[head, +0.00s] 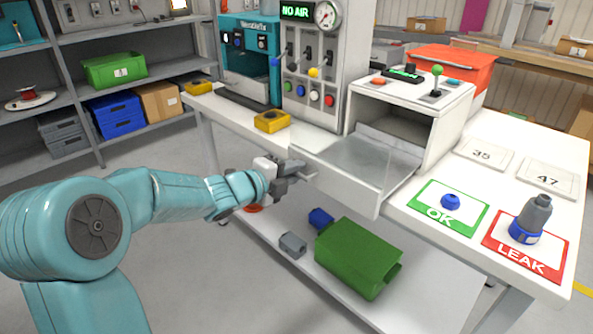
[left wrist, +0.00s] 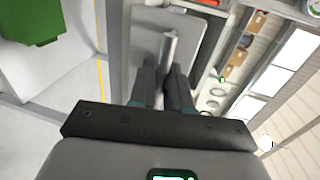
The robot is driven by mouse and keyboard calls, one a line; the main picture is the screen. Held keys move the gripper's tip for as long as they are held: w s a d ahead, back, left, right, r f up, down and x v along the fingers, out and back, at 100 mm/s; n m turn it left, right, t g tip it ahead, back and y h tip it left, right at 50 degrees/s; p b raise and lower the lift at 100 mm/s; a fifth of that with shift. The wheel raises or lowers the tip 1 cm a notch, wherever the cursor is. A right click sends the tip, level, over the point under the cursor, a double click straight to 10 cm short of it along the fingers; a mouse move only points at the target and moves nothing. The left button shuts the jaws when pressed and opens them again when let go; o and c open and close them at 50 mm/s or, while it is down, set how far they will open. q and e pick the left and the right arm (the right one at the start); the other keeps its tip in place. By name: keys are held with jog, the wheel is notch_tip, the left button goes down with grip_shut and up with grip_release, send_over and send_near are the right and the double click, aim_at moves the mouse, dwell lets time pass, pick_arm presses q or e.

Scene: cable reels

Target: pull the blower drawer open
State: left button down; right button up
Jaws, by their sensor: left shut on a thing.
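The blower drawer (head: 338,188) sticks out from the front of the white blower box (head: 410,98) on the bench, and its interior shows from above. My left gripper (head: 303,173) is at the drawer's front. In the left wrist view my left gripper (left wrist: 166,78) is shut on the drawer's pale bar handle (left wrist: 169,46), with a finger on either side. The grey panel of the drawer (left wrist: 150,57) shows behind the handle. My right gripper is in neither view.
A NO AIR panel (head: 317,55) with a gauge stands left of the box. Green OK (head: 432,213) and red LEAK (head: 500,256) mats lie on the bench to the right. A green crate (head: 357,258) sits on the lower shelf below the drawer. Open floor lies left of the bench.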

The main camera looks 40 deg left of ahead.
pick_arm(q)
jog(key=c, duration=1.4)
grip_release()
jog(key=shift+o, duration=0.2)
jog(key=p+v, duration=0.2)
jog(key=v, duration=1.4)
jog(key=shift+s, duration=0.15)
jog(key=shift+r, duration=0.15)
